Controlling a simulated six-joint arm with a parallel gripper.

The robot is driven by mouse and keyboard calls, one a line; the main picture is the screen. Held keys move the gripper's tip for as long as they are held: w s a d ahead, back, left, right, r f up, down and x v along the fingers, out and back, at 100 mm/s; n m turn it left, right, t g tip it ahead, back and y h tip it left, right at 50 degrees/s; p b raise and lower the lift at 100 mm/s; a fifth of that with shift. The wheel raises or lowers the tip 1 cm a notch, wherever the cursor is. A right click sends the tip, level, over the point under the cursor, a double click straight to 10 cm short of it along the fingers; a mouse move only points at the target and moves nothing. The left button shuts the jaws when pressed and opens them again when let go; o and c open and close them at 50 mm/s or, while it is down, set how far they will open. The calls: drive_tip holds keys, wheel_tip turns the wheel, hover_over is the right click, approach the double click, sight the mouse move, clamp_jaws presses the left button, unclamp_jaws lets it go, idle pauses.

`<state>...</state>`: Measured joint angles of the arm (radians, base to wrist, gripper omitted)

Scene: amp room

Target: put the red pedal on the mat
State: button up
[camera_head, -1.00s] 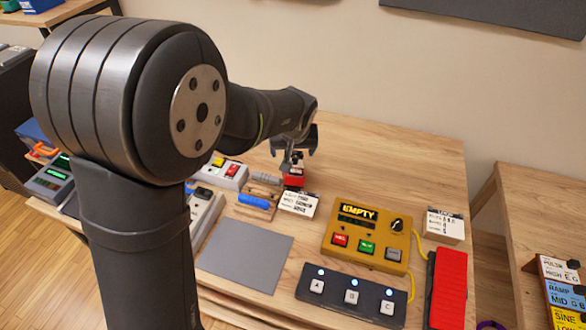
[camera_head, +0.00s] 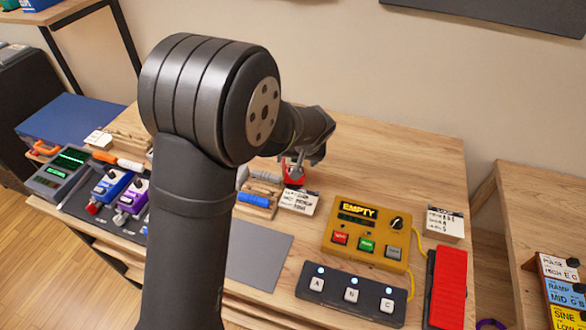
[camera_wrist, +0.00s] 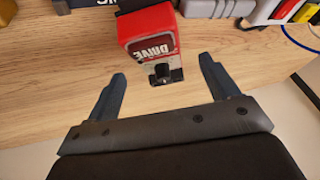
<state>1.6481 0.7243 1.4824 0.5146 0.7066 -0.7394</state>
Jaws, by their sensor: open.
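The red pedal (camera_head: 293,174) stands on the wooden table behind a white label card, partly hidden by my gripper in the head view. In the wrist view the red pedal (camera_wrist: 150,38) shows the word DRIVE and a black knob. My gripper (camera_head: 297,160) is open, close to the pedal. In the wrist view the fingertips of my gripper (camera_wrist: 163,70) are spread to either side of the pedal's knob end, with no visible contact. The grey mat (camera_head: 262,262) lies flat and empty in front, its left part hidden by my arm.
A yellow box (camera_head: 368,233) reading EMPTY, a switch strip (camera_head: 350,295) and a long red pedal (camera_head: 448,288) are on the right. A blue cylinder on a wooden rest (camera_head: 254,199) is left of the label card (camera_head: 300,201). Table behind the yellow box is clear.

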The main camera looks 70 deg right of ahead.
sight(294, 163)
drive_tip(key=shift+x, duration=3.1)
drive_tip(key=shift+s, duration=0.1)
drive_tip(key=c, duration=1.5)
drive_tip(key=shift+r, duration=0.6)
drive_tip(key=r, duration=0.1)
drive_tip(key=s+r, duration=0.1)
drive_tip(key=r, duration=0.1)
drive_tip(key=shift+a+r, duration=0.15)
drive_tip(key=shift+r, duration=0.2)
drive_tip(key=s+a+r, duration=0.1)
drive_tip(key=s+r, duration=0.1)
drive_tip(key=s, duration=0.1)
drive_tip(key=s+a+r, duration=0.2)
drive_tip(key=s, duration=0.1)
drive_tip(key=s+a+r, duration=0.1)
drive_tip(key=s+r, duration=0.1)
drive_tip(key=s, duration=0.1)
drive_tip(key=shift+s+a+r, duration=0.15)
drive_tip(key=shift+s+a, duration=0.15)
drive_tip(key=shift+a, duration=0.1)
